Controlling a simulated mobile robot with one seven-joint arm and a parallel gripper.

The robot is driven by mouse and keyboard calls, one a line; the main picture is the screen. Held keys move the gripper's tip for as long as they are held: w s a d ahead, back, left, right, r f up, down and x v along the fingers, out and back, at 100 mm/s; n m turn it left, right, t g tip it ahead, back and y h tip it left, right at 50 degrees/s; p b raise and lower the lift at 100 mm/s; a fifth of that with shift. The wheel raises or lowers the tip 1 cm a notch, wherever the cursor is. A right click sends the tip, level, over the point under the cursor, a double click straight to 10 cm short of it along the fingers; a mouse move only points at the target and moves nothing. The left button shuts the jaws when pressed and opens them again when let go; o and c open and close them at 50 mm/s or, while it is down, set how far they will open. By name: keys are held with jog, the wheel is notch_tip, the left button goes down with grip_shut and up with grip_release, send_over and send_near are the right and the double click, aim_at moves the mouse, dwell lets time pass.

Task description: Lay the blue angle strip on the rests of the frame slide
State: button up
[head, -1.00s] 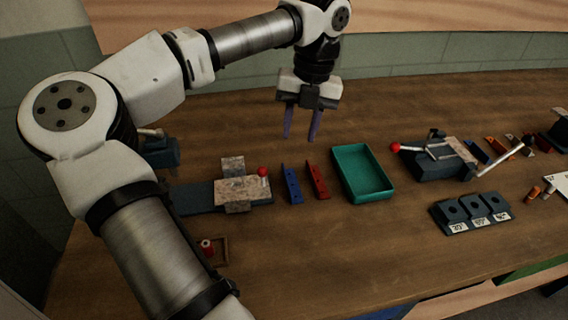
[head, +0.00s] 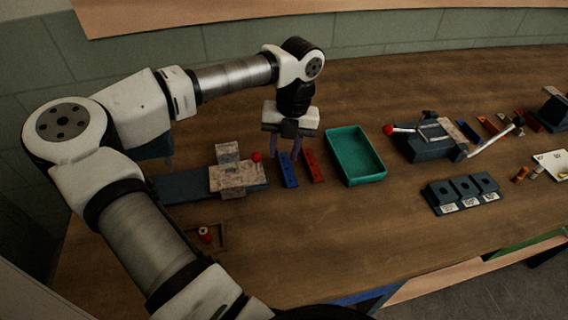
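The blue angle strip (head: 288,172) lies on the bench with holes along it, just left of a similar red strip (head: 314,167). My gripper (head: 286,150) points down over the far end of the blue strip, its purple fingers apart. I cannot tell whether the fingertips touch the strip or the bench. What looks like the frame slide (head: 190,188) is left of the strips, a dark blue rail with a mottled block (head: 227,178) and a red knob (head: 257,157). No strip lies on it; its left end is partly behind my arm.
A teal tray (head: 357,178) stands empty right of the red strip. Farther right are a lever clamp (head: 428,140), a dark block with labelled sockets (head: 462,194) and loose small parts. A small wooden tray (head: 205,238) with a red spool is at front left. The front middle is clear.

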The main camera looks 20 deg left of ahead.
aim_at(287, 166)
jog(key=shift+s+a+f, duration=0.15)
jog(key=shift+f, duration=1.3)
grip_shut()
